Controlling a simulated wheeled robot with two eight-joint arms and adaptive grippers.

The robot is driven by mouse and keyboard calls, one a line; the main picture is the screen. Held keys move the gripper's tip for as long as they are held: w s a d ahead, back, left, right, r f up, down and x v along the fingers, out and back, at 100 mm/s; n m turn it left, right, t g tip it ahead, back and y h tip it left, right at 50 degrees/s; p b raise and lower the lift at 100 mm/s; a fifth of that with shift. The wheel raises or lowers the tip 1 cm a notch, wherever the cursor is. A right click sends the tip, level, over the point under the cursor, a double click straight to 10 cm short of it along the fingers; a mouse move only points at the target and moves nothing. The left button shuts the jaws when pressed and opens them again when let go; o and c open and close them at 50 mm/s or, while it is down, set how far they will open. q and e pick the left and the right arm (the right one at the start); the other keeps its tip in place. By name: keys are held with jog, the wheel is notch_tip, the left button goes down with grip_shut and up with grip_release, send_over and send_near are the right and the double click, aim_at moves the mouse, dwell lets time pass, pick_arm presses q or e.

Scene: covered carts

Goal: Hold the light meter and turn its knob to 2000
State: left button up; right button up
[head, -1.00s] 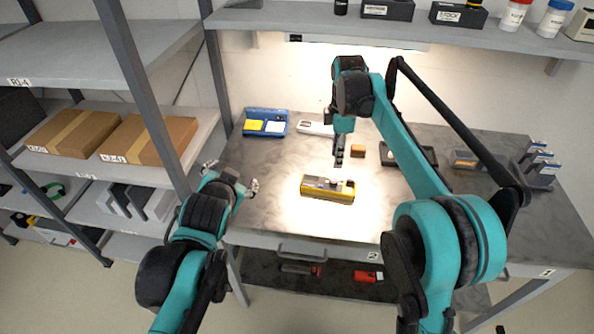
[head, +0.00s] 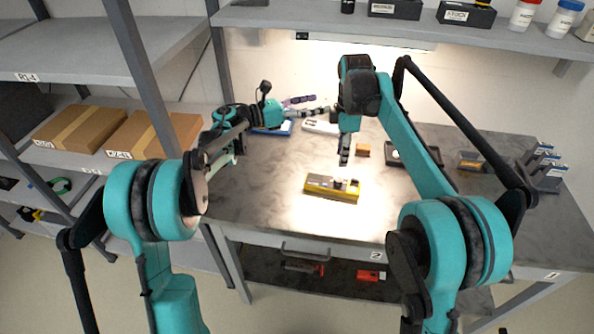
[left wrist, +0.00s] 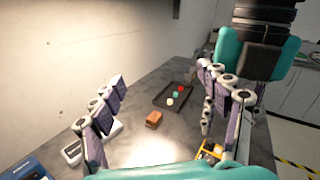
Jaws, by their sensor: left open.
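The light meter is a yellow and dark box (head: 333,188) lying on the grey table in the bright pool of light. Small parts show on its top, but the knob's setting is too small to read. In the left wrist view a yellow piece of it (left wrist: 209,153) shows at the lower right, partly hidden by a finger. My left gripper (head: 318,105) is open and empty, above the back of the table, apart from the meter. My right gripper (head: 344,152) points down, behind and above the meter. Its fingers look close together, and I cannot tell whether they are shut.
A blue tray (head: 284,128) and a white device (head: 322,128) lie at the back. A brown block (head: 363,150) and a black tray (left wrist: 175,97) with small coloured pieces are near them. A shelf (head: 400,28) overhangs the back. The table's front left is clear.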

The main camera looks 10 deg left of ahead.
pick_arm(q)
notch_tip(320, 180, down, 11)
jog(key=s+m+g, duration=0.2)
jog(key=m+g, duration=0.3)
jog(key=m+g+y, duration=0.2)
jog(key=m+g, duration=0.2)
jog(key=g, duration=0.1)
send_near(315, 179)
jog(key=x, duration=0.3)
jog(key=shift+d+r, duration=0.2)
jog(key=shift+d, duration=0.3)
jog(key=shift+s+f, duration=0.1)
jog(key=shift+f, duration=0.2)
jog(key=shift+y, duration=0.3)
jog(key=x, duration=0.7)
jog(key=shift+d, duration=0.25)
jog(key=c, duration=1.4)
jog(key=shift+c, duration=0.2)
pick_arm(e)
jog(key=shift+o, duration=1.1)
notch_tip(315, 179, down, 10)
jog(key=m, duration=0.2)
jog(key=shift+m, duration=0.3)
